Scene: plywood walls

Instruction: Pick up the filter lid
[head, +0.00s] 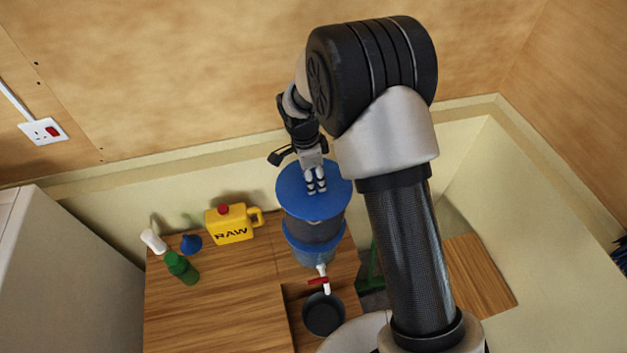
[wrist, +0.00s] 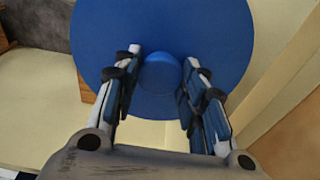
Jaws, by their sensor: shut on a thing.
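The filter lid (head: 295,198) is a round blue disc at the top of the water filter (head: 314,229), which has a dark upper part and a blue lower part. My gripper (head: 316,184) comes down over the middle of the lid. In the wrist view, the lid (wrist: 225,40) fills the upper middle, and its round blue knob (wrist: 162,74) lies between the fingertips of my gripper (wrist: 164,60). The fingers are shut on the knob. I cannot tell whether the lid touches the filter's rim or is slightly above it.
A yellow RAW jug (head: 231,229), a green bottle (head: 181,267), a blue funnel-like item (head: 191,244) and a white item (head: 153,240) stand left on the wooden counter (head: 215,310). A red-handled tap (head: 318,281) sits above a dark bowl (head: 323,315). Walls are close behind.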

